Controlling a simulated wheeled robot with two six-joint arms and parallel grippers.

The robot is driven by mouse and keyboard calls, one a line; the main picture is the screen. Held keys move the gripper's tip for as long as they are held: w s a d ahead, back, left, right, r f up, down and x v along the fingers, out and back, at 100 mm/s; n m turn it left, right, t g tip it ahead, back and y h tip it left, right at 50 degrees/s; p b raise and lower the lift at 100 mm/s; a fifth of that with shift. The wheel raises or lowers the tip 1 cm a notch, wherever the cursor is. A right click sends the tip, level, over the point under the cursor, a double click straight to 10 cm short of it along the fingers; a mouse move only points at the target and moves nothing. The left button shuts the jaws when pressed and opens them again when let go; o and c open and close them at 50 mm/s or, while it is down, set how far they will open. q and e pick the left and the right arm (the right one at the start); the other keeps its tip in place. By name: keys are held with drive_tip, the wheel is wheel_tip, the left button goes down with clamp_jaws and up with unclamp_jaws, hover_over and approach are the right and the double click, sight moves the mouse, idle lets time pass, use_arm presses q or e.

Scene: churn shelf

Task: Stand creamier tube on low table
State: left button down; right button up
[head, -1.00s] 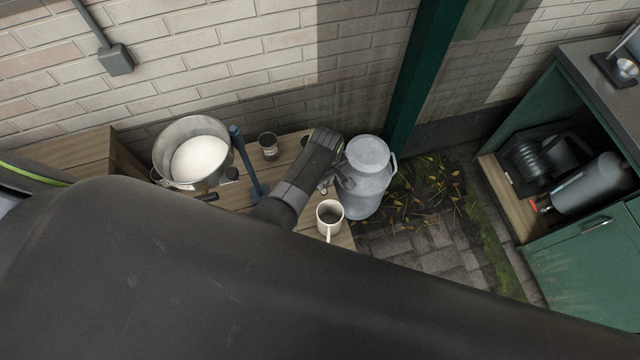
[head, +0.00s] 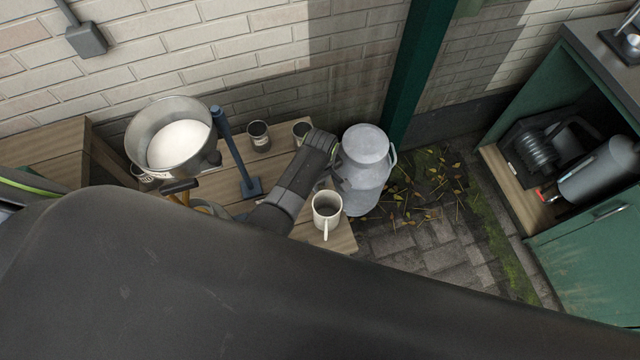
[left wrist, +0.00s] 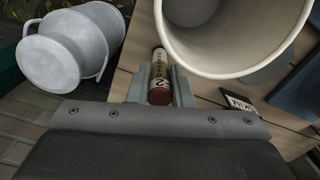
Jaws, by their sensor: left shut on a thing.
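My left gripper (left wrist: 161,85) is shut on the tube (left wrist: 161,72), which has a pale label with dark lettering and a reddish-brown end facing the camera. The tube lies between the two grey fingers in the left wrist view. In the head view my left gripper (head: 326,180) is above the right end of the low wooden table (head: 217,187), between the cream mug and the metal churn. The tube cannot be made out there. The table planks (left wrist: 202,112) show behind the gripper in the wrist view. My right gripper is not in view.
The cream mug (head: 326,212) stands very near the gripper. A grey milk churn (head: 365,180) stands just right of it. A metal pail of white contents (head: 178,146), a blue upright stand (head: 236,150) and two small cups (head: 258,134) are on the left and back.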

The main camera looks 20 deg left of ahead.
use_arm(q)
drive_tip(key=shift+r, duration=0.1)
drive_tip(key=c, duration=1.3)
unclamp_jaws()
wheel_tip(320, 180, up, 12)
drive_tip(key=p, duration=1.2)
drive_tip(key=shift+p, duration=0.4)
drive_tip(key=shift+d, duration=0.1)
